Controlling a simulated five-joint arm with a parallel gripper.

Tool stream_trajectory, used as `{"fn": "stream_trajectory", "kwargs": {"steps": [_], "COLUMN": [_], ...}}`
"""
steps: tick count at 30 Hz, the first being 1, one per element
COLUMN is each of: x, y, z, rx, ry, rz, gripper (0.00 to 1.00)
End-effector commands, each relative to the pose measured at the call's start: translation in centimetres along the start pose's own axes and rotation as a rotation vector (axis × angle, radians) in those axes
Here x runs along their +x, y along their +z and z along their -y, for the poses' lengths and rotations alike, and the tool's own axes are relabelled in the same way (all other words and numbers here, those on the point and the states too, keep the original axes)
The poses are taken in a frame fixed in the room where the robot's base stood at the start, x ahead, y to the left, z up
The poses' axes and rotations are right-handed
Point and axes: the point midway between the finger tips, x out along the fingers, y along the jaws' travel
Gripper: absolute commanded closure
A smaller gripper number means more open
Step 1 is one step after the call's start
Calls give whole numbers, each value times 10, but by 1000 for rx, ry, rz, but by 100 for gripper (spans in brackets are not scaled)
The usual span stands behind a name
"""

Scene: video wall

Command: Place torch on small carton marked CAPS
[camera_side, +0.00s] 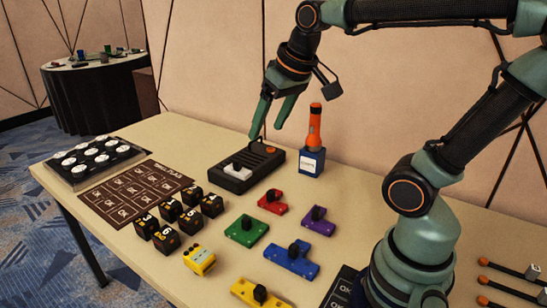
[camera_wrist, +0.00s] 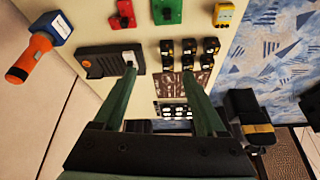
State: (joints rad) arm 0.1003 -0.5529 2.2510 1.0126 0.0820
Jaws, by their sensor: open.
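The orange torch (camera_side: 315,126) with a dark top stands upright on the small blue carton (camera_side: 312,162), which has a white label too small to read. In the wrist view the torch (camera_wrist: 30,58) and the blue carton (camera_wrist: 56,28) are at the upper left, touching. My gripper (camera_side: 266,132) is open and empty, left of the torch and apart from it, over the dark device. In the wrist view its two fingers (camera_wrist: 160,70) are spread with nothing between them.
A dark device with an orange button (camera_side: 250,168) lies below my gripper. Black number cubes (camera_side: 180,217), a brown mat (camera_side: 135,190), a tray of white discs (camera_side: 95,160) and coloured knobbed blocks (camera_side: 290,261) spread over the table. Bare table lies behind the device.

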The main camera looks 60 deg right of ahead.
Motion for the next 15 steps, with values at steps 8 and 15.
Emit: {"fn": "stream_trajectory", "kwargs": {"steps": [8, 15], "x": [18, 20], "y": [46, 49], "z": [24, 25], "rx": [-165, -174], "ry": [-46, -48], "rz": [-59, -60], "gripper": [26, 26]}}
